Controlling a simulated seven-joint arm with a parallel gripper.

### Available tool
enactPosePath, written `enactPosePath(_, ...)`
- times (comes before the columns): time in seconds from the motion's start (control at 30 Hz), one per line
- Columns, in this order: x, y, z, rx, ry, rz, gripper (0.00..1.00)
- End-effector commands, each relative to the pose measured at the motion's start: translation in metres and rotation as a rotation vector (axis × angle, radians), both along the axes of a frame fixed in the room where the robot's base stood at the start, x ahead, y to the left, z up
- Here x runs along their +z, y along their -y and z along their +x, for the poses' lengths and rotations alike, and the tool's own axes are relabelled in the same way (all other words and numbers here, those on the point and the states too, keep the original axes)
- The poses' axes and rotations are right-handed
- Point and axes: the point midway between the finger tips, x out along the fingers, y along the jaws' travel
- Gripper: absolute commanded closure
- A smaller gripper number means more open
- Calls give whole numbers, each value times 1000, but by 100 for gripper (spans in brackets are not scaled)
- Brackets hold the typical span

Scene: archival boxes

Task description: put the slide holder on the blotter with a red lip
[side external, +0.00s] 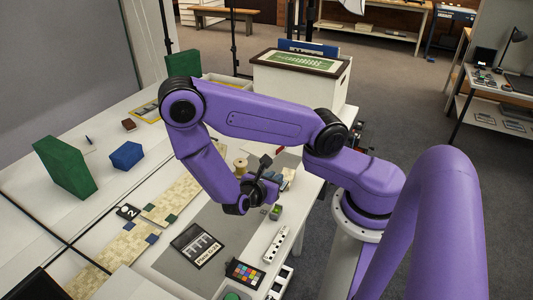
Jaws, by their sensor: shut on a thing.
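My gripper (268,196) is low over the grey mat (225,222) on the white table, and my wrist partly hides it. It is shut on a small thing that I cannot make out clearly. A small green and dark block (276,212) shows just below and right of the gripper; I cannot tell whether they touch. A small red piece (279,150) shows behind the gripper, by a grey patch. I cannot tell whether it is the blotter's red lip. No slide holder can be picked out for certain.
A dark printed card (197,246), a colour chart (244,273) and a white strip with black dots (275,244) lie in front. A wooden spool (240,166) stands behind the gripper. Green (66,167) and blue (126,155) boxes stand left. A white cabinet (300,84) is behind.

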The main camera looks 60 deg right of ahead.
Motion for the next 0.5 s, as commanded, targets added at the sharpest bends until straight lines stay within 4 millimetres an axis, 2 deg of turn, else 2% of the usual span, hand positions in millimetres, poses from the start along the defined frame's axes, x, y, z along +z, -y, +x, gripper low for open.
enactPosePath(0.1,-2,40,25,-13,3,1,100)
enactPosePath(0.3,-1,116,60,-4,6,0,100)
enactPosePath(0.5,5,184,75,11,5,-2,100)
